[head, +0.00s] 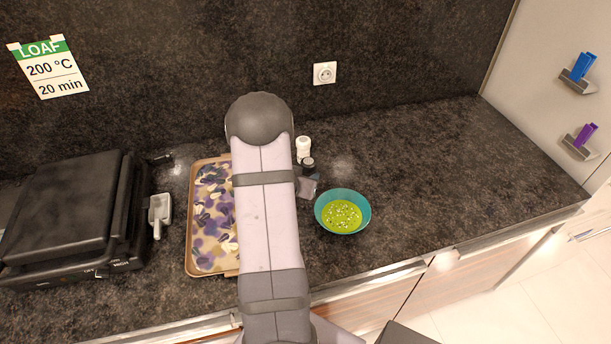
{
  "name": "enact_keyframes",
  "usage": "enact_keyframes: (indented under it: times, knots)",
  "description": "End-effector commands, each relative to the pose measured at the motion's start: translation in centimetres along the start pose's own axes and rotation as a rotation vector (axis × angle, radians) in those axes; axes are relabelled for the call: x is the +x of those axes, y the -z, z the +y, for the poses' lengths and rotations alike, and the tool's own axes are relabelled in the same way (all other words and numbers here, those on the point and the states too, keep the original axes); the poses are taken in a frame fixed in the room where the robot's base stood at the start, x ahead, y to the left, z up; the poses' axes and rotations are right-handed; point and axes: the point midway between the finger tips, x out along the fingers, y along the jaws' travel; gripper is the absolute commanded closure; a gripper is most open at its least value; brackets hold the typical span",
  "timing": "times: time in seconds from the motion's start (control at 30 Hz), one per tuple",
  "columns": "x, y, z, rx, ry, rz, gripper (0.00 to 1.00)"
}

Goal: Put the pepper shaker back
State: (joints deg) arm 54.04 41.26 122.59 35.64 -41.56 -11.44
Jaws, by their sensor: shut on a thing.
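The pepper shaker (308,163), with a dark top, is right of my arm near the middle of the counter. Its lower part is largely hidden. My gripper (307,184) shows only in part beside my forearm, and is shut on the pepper shaker. I cannot tell whether the shaker's base touches the counter. A white-topped shaker (303,146) stands just behind the pepper shaker, close to it.
A teal bowl of green soup with pale bits (363,219) stands right of my gripper. A baking tray (191,240) with purple and pale slices lies left, partly behind my arm. A black grill (62,220) and a small white scoop (159,215) are farther left. The right counter is clear.

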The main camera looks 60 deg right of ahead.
Motion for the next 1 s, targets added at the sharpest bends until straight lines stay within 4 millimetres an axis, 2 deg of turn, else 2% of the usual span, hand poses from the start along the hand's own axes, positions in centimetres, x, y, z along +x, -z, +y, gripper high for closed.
enact_keyframes:
  times: [0.5,0.53,0.6,1.0]
  knots:
    - [0.50,-0.70,-0.01,0.001,0.000,0.001,1.00]
    - [0.42,-0.62,0.00,0.001,0.000,0.000,0.57]
    - [0.40,-0.60,0.00,0.001,0.000,0.000,0.46]
    - [0.18,-0.27,0.00,0.001,0.000,0.000,0.46]
